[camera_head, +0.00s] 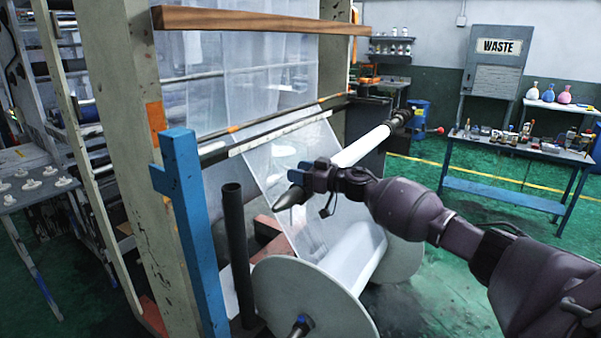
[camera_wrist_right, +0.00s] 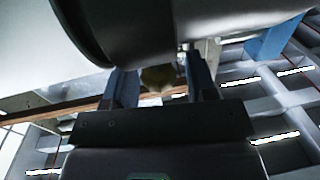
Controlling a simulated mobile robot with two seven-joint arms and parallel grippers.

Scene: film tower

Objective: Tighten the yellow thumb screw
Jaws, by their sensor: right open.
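The yellow thumb screw (camera_wrist_right: 158,78) shows small and dim in the right wrist view, just below a dark rounded collar (camera_wrist_right: 130,38). My right gripper (camera_wrist_right: 161,82) is open, with one blue finger on each side of the screw; I cannot tell whether either touches it. In the head view my right gripper (camera_head: 311,177) is at the near end of the white roller (camera_head: 362,146), beside its dark cone-shaped tip (camera_head: 290,198). The screw is hidden in the head view. My left gripper is not in view.
A large film reel (camera_head: 312,300) stands below the roller, with clear film (camera_head: 285,175) rising from it. A blue post (camera_head: 192,225) and a dark upright tube (camera_head: 238,250) stand to the left. A blue bench (camera_head: 500,192) is at the back right. Green floor is free at right.

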